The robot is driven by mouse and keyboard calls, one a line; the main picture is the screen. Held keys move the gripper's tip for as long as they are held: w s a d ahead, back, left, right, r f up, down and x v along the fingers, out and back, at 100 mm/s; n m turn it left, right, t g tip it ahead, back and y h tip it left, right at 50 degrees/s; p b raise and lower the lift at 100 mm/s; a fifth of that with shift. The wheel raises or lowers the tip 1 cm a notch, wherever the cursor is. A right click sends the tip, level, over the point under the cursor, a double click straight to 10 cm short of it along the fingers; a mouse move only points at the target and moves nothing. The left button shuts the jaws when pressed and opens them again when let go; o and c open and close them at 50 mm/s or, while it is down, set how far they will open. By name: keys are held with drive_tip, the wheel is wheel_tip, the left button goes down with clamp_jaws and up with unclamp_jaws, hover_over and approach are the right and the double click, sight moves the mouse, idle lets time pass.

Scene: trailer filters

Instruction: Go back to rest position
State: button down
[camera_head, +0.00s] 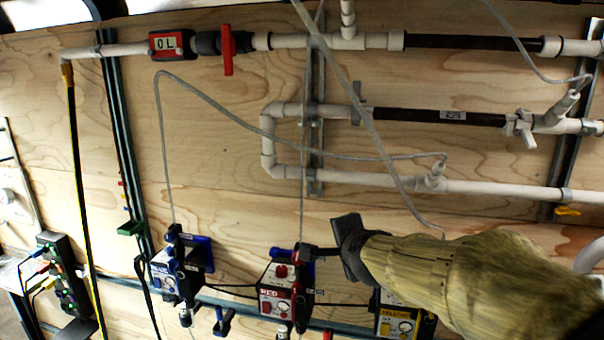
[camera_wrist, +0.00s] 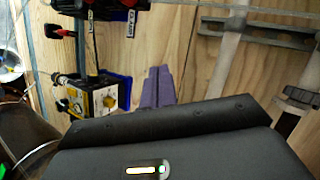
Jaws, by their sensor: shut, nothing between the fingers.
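My gripper (camera_head: 308,252) is at the end of my arm, which reaches in from the right in the head view. It is in front of the plywood wall, at the top of the red-labelled pump box (camera_head: 282,286); I cannot tell whether it touches the box. In the wrist view the purple-looking fingers (camera_wrist: 158,84) lie close together with nothing between them. The gripper's dark body fills the lower part of that view.
A blue-labelled pump box (camera_head: 170,272) hangs to the left. A yellow-labelled box (camera_head: 398,318) is partly behind my arm; it also shows in the wrist view (camera_wrist: 97,100). White pipes (camera_head: 460,187) and thin tubes cross the wall above. A red-handled valve (camera_head: 228,48) is at the top.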

drive_tip(key=s+d+f+n+g, duration=0.2)
drive_tip(key=s+f+n+g, duration=0.1)
drive_tip(key=s+f, duration=0.3)
drive_tip(key=s+d+f+n+g+h, duration=0.1)
drive_tip(key=s+d+f+n+g, duration=0.1)
drive_tip(key=s+f+n, duration=0.4)
drive_tip(key=s+d+f+n+g, duration=0.3)
drive_tip(key=s+f+n+g, duration=0.2)
drive_tip(key=f, duration=0.5)
drive_tip(key=s, duration=0.2)
drive_tip(key=shift+s+f, duration=0.35)
drive_tip(key=shift+s, duration=0.05)
